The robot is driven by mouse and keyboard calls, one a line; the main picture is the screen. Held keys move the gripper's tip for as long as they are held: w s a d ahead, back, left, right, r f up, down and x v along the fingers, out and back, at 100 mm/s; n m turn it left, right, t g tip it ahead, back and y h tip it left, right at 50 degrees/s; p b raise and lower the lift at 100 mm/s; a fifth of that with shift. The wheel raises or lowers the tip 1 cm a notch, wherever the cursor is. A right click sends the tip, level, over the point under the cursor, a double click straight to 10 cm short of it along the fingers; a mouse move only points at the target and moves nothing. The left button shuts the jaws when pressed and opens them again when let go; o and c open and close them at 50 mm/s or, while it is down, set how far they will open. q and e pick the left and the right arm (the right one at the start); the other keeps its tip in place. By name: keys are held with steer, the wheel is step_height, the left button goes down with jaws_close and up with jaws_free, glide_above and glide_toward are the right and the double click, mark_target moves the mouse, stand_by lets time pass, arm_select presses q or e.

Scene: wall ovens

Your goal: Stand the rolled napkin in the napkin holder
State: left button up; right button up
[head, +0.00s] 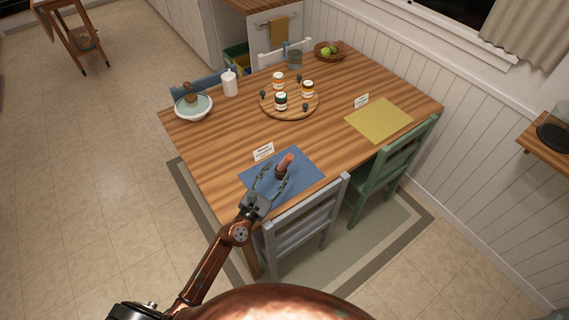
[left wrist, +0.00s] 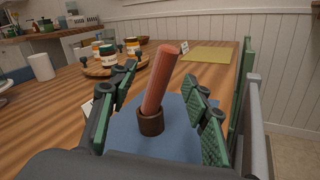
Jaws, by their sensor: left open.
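The rolled napkin (left wrist: 161,78) is reddish-orange and stands in the brown napkin holder (left wrist: 150,122) on the blue placemat (left wrist: 185,135), leaning a little to the right. In the head view the napkin (head: 285,163) shows upright over the blue placemat (head: 258,186), near the table's front edge. My left gripper (head: 273,180) is open, with its green-padded fingers on either side of the napkin and holder. In the left wrist view the fingers look clear of the napkin on both sides. My right gripper is not in view.
A grey chair (head: 306,226) stands at the table's front edge, close to my left arm, and a green chair (head: 398,160) at the right. A name card (head: 263,151) stands behind the blue placemat. A round tray (head: 270,108) with jars is mid-table. A yellow placemat (head: 379,120) lies right.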

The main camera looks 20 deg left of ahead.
mark_target(285, 162)
arm_select(q)
steer(key=w, duration=0.2)
steer(key=w+d, duration=0.1)
steer(key=w, duration=0.2)
steer(key=w+d, duration=0.1)
steer(key=w, duration=0.1)
steer(key=shift+w+f+b, duration=0.15)
steer(key=shift+w+b, duration=0.15)
steer(key=shift+b, duration=0.05)
jaws_close()
steer(key=shift+r, duration=0.2)
